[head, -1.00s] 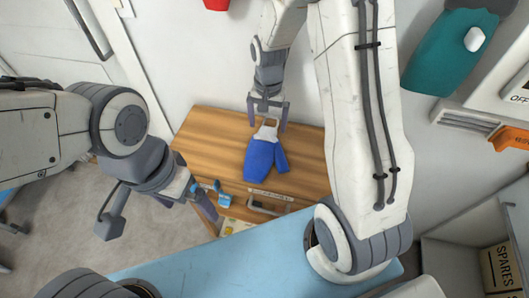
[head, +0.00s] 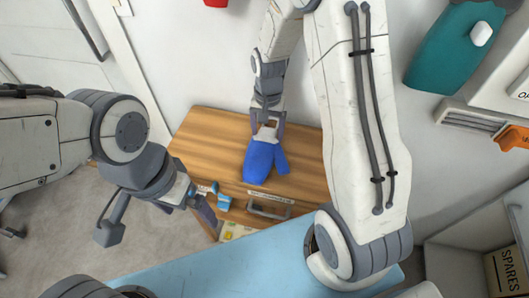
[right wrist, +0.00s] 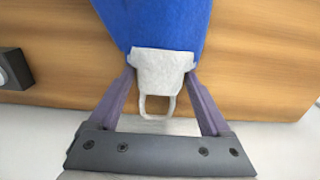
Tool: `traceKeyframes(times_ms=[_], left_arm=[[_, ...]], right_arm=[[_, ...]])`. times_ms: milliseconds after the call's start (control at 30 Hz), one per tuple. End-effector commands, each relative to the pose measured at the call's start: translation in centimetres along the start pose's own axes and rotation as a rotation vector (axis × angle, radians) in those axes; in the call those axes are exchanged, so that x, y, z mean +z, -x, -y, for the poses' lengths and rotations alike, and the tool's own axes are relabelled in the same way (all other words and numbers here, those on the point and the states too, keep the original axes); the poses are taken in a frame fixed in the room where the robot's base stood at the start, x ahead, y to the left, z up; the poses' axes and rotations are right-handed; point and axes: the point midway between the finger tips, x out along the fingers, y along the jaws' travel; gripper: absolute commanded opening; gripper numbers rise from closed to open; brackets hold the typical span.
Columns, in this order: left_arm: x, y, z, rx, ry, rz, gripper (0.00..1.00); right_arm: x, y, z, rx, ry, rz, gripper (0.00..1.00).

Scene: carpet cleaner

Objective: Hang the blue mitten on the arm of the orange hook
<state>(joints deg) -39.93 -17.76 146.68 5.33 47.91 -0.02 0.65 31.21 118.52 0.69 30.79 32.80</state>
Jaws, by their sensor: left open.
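The blue mitten (head: 260,161) lies on the wooden table with its white cuff towards the wall. My right gripper (head: 267,122) is at the cuff. In the right wrist view its fingers (right wrist: 162,82) press on both sides of the white cuff (right wrist: 160,68), below the blue body (right wrist: 155,22); a white loop (right wrist: 157,106) sits between the fingers. An orange piece (head: 512,137), apparently the orange hook, is on the wall at the right edge and partly cut off. My left gripper (head: 203,203) is open and empty, over the table's left front edge.
The wooden table (head: 205,135) stands against the wall, with a metal handle (head: 268,206) at its front. Small light blue items (head: 224,203) are near my left gripper. A light blue surface (head: 215,262) is nearer.

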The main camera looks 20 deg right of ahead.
Motion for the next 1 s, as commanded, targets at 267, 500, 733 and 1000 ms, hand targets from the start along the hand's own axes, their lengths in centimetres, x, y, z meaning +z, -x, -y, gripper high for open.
traceKeyframes(times_ms=[267,500,733,1000], left_arm=[[0.0,0.0,0.0,0.000,0.000,0.000,1.00],[0.0,0.1,0.0,0.000,0.000,0.000,1.00],[0.0,0.3,0.0,0.000,0.000,0.000,1.00],[0.0,0.5,0.0,0.000,0.000,0.000,1.00]], right_arm=[[0.0,0.0,0.0,0.000,0.000,0.000,0.00],[-0.1,0.0,0.0,0.000,0.000,0.000,0.00],[-0.6,0.0,0.0,0.000,0.000,0.000,0.00],[-1.1,0.0,0.0,0.000,0.000,0.000,0.00]])
